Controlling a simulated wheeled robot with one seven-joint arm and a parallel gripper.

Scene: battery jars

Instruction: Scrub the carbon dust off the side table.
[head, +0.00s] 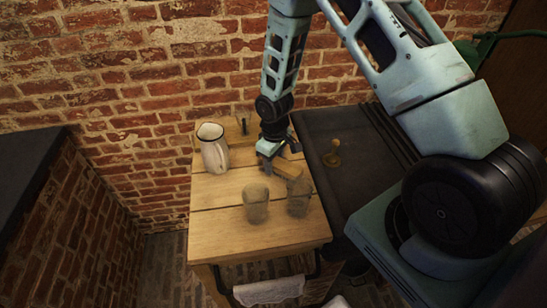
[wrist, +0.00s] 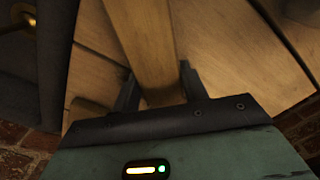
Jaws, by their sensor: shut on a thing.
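The side table (head: 222,228) is a light wooden plank top against the brick wall. My gripper (head: 271,166) is low over its back right part, shut on a wooden block-like piece, likely a scrubbing brush (head: 289,170). In the wrist view the fingers (wrist: 158,88) close on both sides of this pale wooden piece (wrist: 146,40), which runs away from them. Its underside is hidden, so I cannot tell whether it touches the table.
A white jug (head: 213,152) stands at the back left. A dark counter (head: 335,190) with a brass item (head: 332,156) adjoins on the right. The front left tabletop is clear.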

